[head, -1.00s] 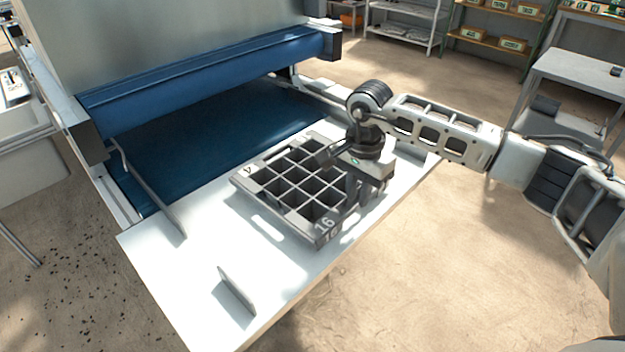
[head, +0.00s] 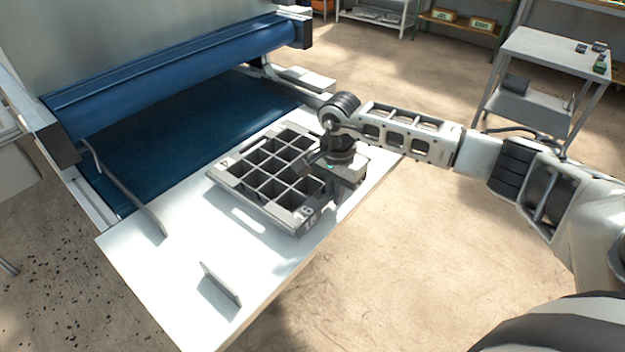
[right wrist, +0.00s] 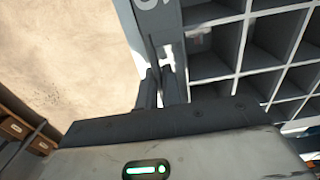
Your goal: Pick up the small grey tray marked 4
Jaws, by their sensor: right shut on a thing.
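A grey tray (head: 250,202) with several square cells is over the white board in the head view. Its near corner carries a white marking that looks like 16; a mark at its left corner is too small to read. My right gripper (head: 316,183) is at the tray's right side, shut on its rim. In the right wrist view, the two fingers (right wrist: 161,88) close on the tray's edge wall (right wrist: 172,50), beside the open cells. I cannot tell for sure whether the tray is clear of the board. My left gripper is not in view.
The white board (head: 150,270) bears a small upright plate (head: 221,284) near its front edge. Behind it is a machine with a blue roller (head: 180,75) and dark blue belt (head: 190,140). A grey side table (head: 555,62) stands at the back right. Open floor lies right of the board.

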